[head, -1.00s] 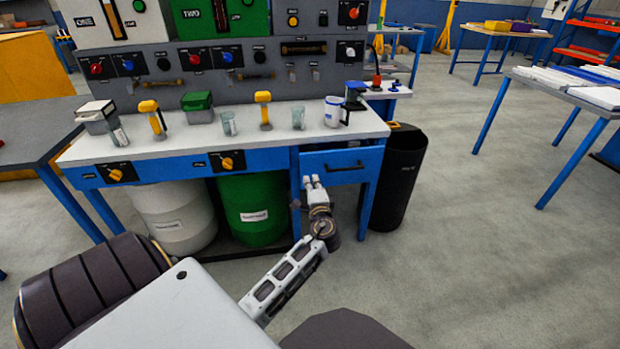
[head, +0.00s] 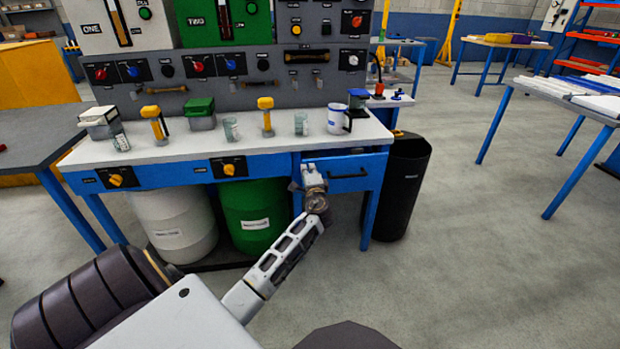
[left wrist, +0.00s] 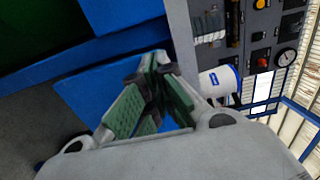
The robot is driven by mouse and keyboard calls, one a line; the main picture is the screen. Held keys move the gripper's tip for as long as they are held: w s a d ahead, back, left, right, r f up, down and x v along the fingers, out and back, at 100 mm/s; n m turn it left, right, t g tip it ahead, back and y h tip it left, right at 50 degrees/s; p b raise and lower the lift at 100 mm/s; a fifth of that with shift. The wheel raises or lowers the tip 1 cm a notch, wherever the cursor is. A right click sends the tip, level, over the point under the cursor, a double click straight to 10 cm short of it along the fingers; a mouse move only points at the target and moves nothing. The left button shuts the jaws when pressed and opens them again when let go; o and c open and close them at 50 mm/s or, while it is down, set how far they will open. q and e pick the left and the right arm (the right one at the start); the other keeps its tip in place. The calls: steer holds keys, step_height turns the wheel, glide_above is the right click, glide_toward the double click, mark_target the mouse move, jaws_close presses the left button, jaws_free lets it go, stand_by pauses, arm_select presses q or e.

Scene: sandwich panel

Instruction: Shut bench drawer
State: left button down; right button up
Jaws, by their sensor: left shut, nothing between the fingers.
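In the left wrist view, the green-padded fingers of my left gripper (left wrist: 150,72) meet at the tips in front of a blue panel (left wrist: 95,85). My right gripper is not in view.
A white barrel (head: 175,225) and a green barrel (head: 254,210) stand under the bench. A black bin (head: 402,190) stands close to its right end. A white mug (head: 338,121) and several vessels stand on the bench top. Open floor lies to the right.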

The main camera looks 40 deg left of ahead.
arm_select(q)
steer(key=shift+w+a, duration=0.45)
steer(key=shift+a, duration=0.15)
steer(key=shift+w+a, duration=0.25)
steer(key=shift+a, duration=0.05)
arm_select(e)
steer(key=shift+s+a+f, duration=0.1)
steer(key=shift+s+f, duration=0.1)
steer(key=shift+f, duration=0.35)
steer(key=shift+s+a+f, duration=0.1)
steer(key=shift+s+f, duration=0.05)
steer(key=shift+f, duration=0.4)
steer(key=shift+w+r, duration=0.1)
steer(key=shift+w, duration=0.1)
arm_select(q)
steer(key=shift+w+a+b, duration=0.1)
steer(key=shift+b, duration=0.2)
